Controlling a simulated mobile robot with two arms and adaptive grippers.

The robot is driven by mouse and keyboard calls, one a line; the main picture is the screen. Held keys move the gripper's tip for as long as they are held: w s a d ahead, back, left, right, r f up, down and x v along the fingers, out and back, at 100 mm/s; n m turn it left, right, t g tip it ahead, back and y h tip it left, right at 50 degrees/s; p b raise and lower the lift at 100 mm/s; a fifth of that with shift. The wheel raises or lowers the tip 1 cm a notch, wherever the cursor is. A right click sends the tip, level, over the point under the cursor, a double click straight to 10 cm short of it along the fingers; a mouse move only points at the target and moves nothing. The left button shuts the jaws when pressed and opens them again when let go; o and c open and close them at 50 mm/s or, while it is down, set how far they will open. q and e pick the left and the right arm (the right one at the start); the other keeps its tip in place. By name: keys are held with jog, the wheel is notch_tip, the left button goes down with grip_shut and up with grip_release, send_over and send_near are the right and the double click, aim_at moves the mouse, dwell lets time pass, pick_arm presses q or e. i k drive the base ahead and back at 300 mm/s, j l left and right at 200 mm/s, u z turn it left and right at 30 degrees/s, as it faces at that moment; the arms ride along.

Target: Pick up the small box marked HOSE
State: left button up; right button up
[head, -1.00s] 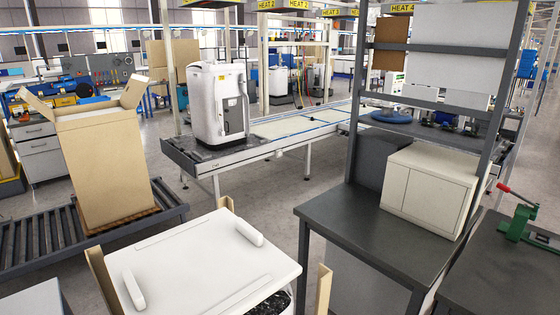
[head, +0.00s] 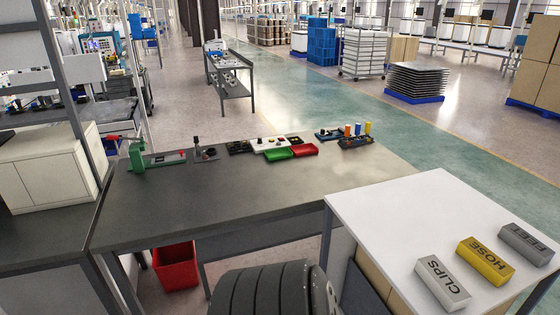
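The small box marked HOSE (head: 485,261) is yellow with dark lettering. It lies on the white tabletop (head: 385,218) at the lower right of the head view. A grey box marked CLIPS (head: 442,283) lies to its left, and another grey box (head: 526,244), whose lettering looks like FEET, lies to its right. The three boxes lie apart from each other in a slanting row. Neither of my grippers shows in the head view.
A dark workbench (head: 250,205) stands left of the white table, with a green tool (head: 137,158), a red tray (head: 303,149) and small parts. A red bin (head: 175,266) is on the floor below. A ribbed black object (head: 262,290) is at the bottom. The white tabletop's left part is clear.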

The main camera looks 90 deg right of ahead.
aim_at(497, 271)
jog(key=k+z, duration=0.15)
jog(key=z, duration=4.05)
